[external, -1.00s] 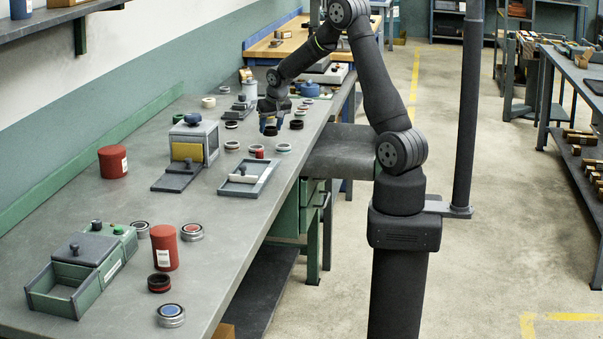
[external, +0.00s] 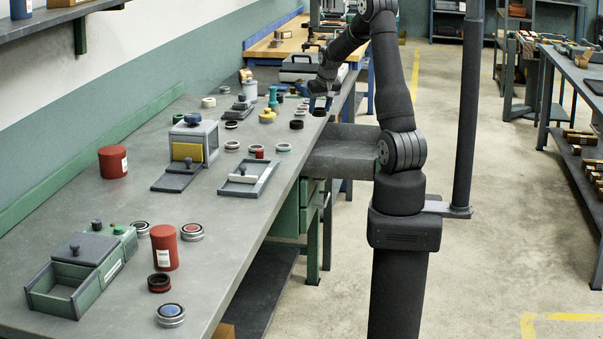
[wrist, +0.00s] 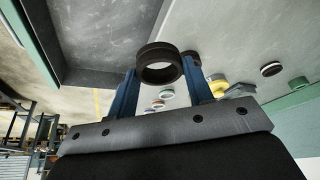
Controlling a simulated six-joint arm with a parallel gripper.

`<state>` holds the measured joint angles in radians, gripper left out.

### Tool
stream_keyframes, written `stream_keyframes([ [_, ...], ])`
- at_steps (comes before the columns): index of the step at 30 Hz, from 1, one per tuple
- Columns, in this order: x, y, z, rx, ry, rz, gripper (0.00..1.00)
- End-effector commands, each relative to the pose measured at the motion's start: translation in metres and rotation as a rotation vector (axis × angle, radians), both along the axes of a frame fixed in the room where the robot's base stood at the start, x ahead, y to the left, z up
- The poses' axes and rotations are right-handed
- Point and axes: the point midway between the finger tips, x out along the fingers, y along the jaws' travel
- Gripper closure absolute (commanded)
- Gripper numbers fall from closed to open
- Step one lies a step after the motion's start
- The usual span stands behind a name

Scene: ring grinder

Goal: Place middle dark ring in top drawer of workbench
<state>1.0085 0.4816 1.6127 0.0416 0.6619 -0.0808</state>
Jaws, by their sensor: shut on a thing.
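My gripper (external: 319,97) is above the right edge of the workbench. In the wrist view its two blue fingers (wrist: 160,78) are shut on a dark ring (wrist: 158,52). The ring also shows below the gripper in the external view (external: 319,112), though small there. The top drawer (external: 350,143) is pulled out from the workbench (external: 215,215), nearer the camera than the gripper. The drawer also appears at the upper left of the wrist view (wrist: 90,78). The held ring is outside it. Another dark ring (external: 296,124) lies on the bench.
Several small rings and a yellow piece (external: 267,116) stand on the bench left of the gripper. A box with a yellow front panel (external: 187,152), a grey tray (external: 247,180) and red canisters (external: 113,162) are farther left. The space above the drawer is clear.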

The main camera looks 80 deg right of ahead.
Motion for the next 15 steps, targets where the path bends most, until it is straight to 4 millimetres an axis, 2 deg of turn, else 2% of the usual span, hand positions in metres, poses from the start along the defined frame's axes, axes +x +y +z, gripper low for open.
stream_keyframes([
  [1,-0.019,-0.018,-0.014,0.004,0.001,-0.023,0.79],
  [6,-0.074,-0.064,-0.051,0.004,-0.001,-0.069,0.79],
  [12,-0.128,-0.097,-0.083,-0.002,-0.001,-0.109,0.79],
  [15,-0.145,-0.105,-0.093,-0.006,0.001,-0.120,0.79],
])
